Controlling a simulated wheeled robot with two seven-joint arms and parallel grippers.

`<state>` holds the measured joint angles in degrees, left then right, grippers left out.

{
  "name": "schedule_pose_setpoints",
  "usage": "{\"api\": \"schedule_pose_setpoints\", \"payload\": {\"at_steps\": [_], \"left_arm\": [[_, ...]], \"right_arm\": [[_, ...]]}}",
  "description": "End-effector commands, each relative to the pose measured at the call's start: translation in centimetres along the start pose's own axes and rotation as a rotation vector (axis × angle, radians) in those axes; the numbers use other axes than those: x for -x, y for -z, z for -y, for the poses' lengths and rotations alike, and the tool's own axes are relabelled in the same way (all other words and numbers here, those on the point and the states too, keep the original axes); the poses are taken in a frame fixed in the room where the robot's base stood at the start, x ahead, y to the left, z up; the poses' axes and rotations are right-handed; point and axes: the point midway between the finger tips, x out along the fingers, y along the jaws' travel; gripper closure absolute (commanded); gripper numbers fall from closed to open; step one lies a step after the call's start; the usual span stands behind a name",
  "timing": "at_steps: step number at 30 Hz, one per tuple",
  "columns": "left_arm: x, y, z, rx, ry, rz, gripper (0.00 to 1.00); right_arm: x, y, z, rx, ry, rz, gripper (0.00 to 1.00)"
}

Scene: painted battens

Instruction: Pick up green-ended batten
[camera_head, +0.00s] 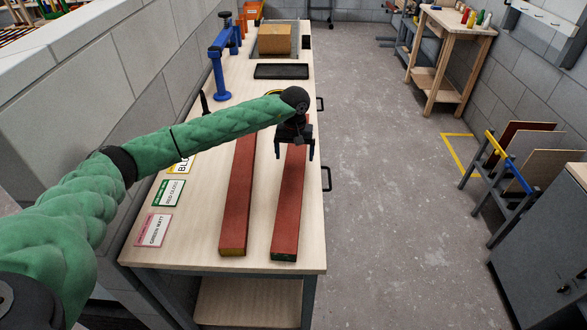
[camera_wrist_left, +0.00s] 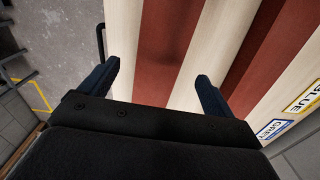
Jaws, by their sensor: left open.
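Two long red battens lie side by side on the pale wooden bench, running away from me. The green-ended batten (camera_head: 288,210) is the right one, with a dark green near end. The other batten (camera_head: 237,200) has a yellow-brown near end. My left gripper (camera_head: 294,154) is open and empty, above the far part of the green-ended batten. In the left wrist view, the green-ended batten (camera_wrist_left: 165,45) runs between the open fingers (camera_wrist_left: 158,72), and the other batten (camera_wrist_left: 272,60) lies to the right. Contact cannot be told. My right gripper is out of view.
Label cards (camera_head: 155,230) lie along the bench's left side. A blue clamp-like stand (camera_head: 218,62), a black tray (camera_head: 281,71) and a wooden block (camera_head: 274,40) are farther back. Handles (camera_head: 326,178) stick out from the bench's right edge. The bench front is clear.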

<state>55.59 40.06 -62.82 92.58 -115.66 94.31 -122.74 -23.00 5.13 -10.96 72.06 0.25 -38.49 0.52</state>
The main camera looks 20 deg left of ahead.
Motion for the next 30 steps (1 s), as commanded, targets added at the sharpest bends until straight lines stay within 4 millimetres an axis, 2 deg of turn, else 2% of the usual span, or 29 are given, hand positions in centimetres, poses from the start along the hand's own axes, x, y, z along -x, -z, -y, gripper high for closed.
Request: {"api": "schedule_pose_setpoints", "payload": {"at_steps": [2, 8, 18, 26, 30], "left_arm": [[-1.0, -0.1, 0.0, 0.001, -0.001, 0.002, 0.11], [-2.2, 0.0, -0.1, 0.002, -0.002, 0.001, 0.11], [-6.4, -0.1, -0.1, 0.002, -0.004, 0.002, 0.11], [-6.7, 0.0, -0.1, 0.003, -0.003, 0.001, 0.11], [-6.7, 0.0, -0.1, 0.003, -0.003, 0.001, 0.38]], "right_arm": [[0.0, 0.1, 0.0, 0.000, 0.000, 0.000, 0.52], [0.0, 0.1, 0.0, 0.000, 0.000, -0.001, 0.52], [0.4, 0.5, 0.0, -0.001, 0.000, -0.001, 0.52], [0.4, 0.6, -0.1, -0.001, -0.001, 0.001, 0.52], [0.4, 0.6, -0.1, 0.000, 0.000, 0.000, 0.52]]}}
